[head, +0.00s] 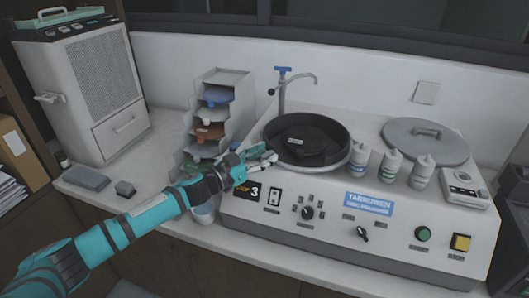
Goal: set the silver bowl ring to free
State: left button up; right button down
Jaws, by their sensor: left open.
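The silver bowl ring (318,168) runs around the dark round bowl (338,134) on top of the grey bench machine (270,221). A black disc-like piece lies inside the bowl. My left gripper (270,159) is open and empty at the left edge of the bowl, above the machine's front left corner. Its fingertips are close to the ring; I cannot tell whether they touch it. The gripper hides a small part of the ring's left side. The ring's setting cannot be read from here. My right gripper is out of view.
A tap (283,92) stands behind the bowl. White bottles (389,165) stand right of it, and a round grey lid (425,141) lies behind them. A rack of coloured discs (215,115) stands left of the machine. A cup (203,213) sits below my left wrist.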

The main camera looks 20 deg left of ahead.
pick_arm(q)
jog(key=shift+w+d, duration=0.1)
jog(key=shift+w, duration=0.05)
grip_shut()
dwell(0.4)
